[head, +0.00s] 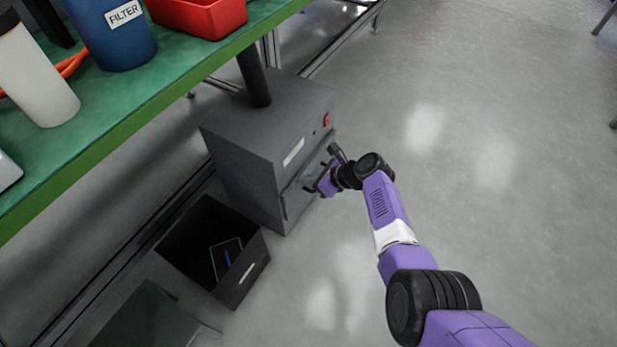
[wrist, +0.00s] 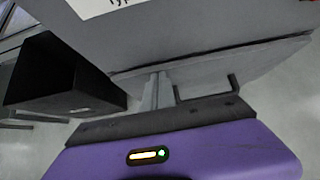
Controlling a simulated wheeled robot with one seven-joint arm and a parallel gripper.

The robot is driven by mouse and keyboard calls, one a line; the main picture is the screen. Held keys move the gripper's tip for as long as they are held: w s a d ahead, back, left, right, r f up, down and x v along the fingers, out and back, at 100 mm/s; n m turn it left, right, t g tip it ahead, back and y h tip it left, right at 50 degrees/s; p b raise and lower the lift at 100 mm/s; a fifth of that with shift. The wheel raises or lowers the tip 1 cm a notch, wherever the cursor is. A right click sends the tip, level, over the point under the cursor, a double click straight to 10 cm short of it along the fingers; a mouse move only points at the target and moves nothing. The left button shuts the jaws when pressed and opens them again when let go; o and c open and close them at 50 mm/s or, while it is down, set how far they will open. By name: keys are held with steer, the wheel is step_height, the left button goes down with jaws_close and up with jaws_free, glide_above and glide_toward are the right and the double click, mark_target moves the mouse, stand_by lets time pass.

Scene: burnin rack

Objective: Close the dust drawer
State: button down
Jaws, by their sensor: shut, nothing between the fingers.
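The dark grey dust unit (head: 262,130) stands on the floor beside the bench, with a black pipe on top and a red switch on its front. Its dust drawer (head: 298,192) is low on that front. In the wrist view the drawer's face (wrist: 215,72) shows as a grey panel that seems to stand slightly out; I cannot tell how far. A dark bar, probably its handle (wrist: 233,82), is at the right. My gripper (head: 316,186) is shut and empty. Its fingers (wrist: 160,88) are together at the drawer face; contact is unclear.
An open black bin (head: 232,290) with a dark flat item inside stands left of the dust unit. The green bench (head: 150,85) above holds a blue FILTER canister (head: 110,35), a red tray (head: 205,18) and a white bottle (head: 38,75). The floor to the right is clear.

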steer(key=d+f+p+v, duration=0.1)
steer(key=p+v, duration=0.7)
steer(key=v, duration=0.5)
steer(key=shift+s+d+f, duration=0.2)
steer(key=shift+s+f, duration=0.2)
steer(key=shift+f, duration=0.05)
